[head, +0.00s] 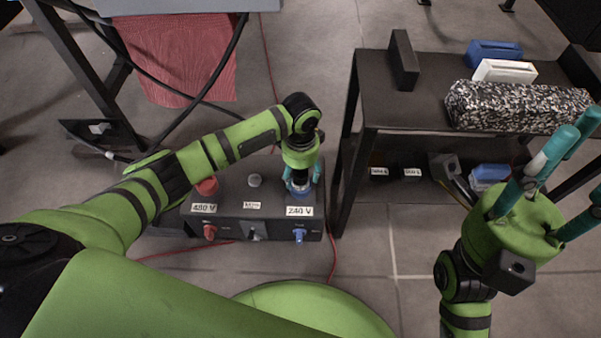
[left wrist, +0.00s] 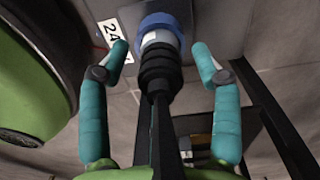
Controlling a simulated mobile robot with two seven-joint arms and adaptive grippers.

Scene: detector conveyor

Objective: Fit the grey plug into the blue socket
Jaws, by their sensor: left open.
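The blue socket (left wrist: 158,20) is on the dark box beside its 240 V label. The plug (left wrist: 157,68), with a pale grey collar and a dark ribbed body, stands at the socket, its collar end within or against the blue ring; how deep it sits I cannot tell. A dark cable runs from its back toward my wrist. My left gripper (left wrist: 160,68) is open, its teal fingers on either side of the plug with gaps. In the head view the left gripper (head: 301,183) is over the box's right end and mostly hides plug and socket. My right gripper (head: 560,170) is open and empty at the right.

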